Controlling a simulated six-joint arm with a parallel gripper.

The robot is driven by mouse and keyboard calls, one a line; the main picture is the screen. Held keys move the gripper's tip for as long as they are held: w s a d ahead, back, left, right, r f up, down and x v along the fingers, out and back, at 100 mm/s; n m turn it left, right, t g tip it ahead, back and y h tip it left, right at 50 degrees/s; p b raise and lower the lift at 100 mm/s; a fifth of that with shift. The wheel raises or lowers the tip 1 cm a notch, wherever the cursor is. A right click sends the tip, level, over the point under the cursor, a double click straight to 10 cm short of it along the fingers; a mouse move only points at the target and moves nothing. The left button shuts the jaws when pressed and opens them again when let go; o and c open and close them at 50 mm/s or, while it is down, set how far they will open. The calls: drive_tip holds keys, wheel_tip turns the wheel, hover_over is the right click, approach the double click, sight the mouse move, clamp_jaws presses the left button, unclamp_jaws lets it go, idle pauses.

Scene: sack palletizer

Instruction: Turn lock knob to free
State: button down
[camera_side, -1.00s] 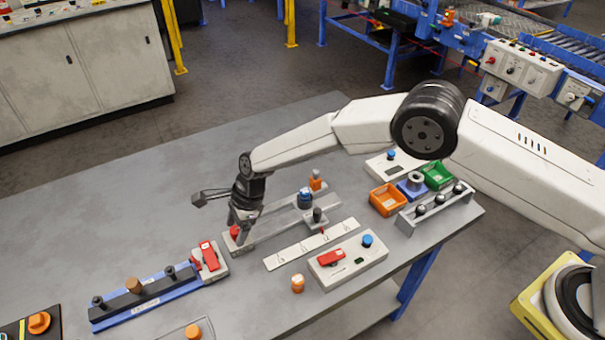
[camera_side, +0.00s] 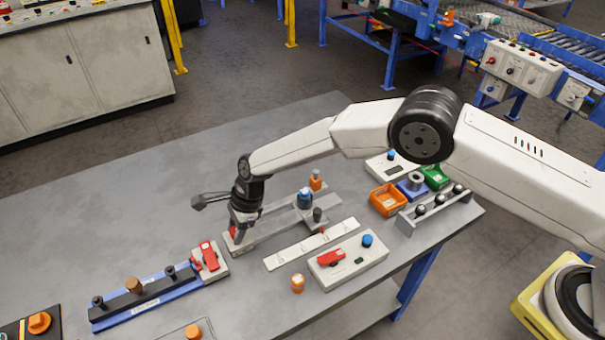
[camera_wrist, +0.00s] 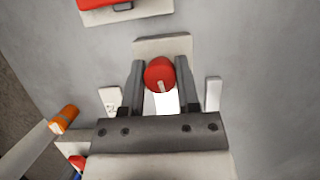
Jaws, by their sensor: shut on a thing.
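The lock knob (camera_wrist: 157,70) is a red round knob with a pale mark on its face. It sits on a light base plate (camera_wrist: 165,45) at the left end of a grey slide fixture (camera_side: 275,227). In the side view only a sliver of the knob (camera_side: 232,231) shows; my gripper hides the rest. My gripper (camera_side: 239,232) points down over the knob. In the wrist view its two dark fingers (camera_wrist: 160,66) stand on either side of the knob, shut on it. The angle of the mark relative to any free position cannot be read.
A blue rail fixture with a red lever (camera_side: 208,254) stands at the front left. A white scale strip (camera_side: 310,244) and a white box with a red switch and blue button (camera_side: 348,260) lie to the right. A blue-topped post (camera_side: 305,198) stands on the fixture's far part.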

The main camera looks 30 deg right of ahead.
drive_tip(key=shift+n, duration=0.3)
drive_tip(key=n+g, duration=0.2)
drive_tip(key=n, duration=0.3)
drive_tip(key=shift+n+g+h, duration=0.5)
drive_tip(key=shift+n, duration=0.9)
drive_tip(key=shift+n+g+h, duration=0.3)
drive_tip(key=shift+n, duration=0.6)
drive_tip(key=shift+c, duration=1.6)
unclamp_jaws()
drive_tip(key=shift+r, duration=0.1)
drive_tip(key=v, duration=0.7)
drive_tip(key=shift+r, duration=0.3)
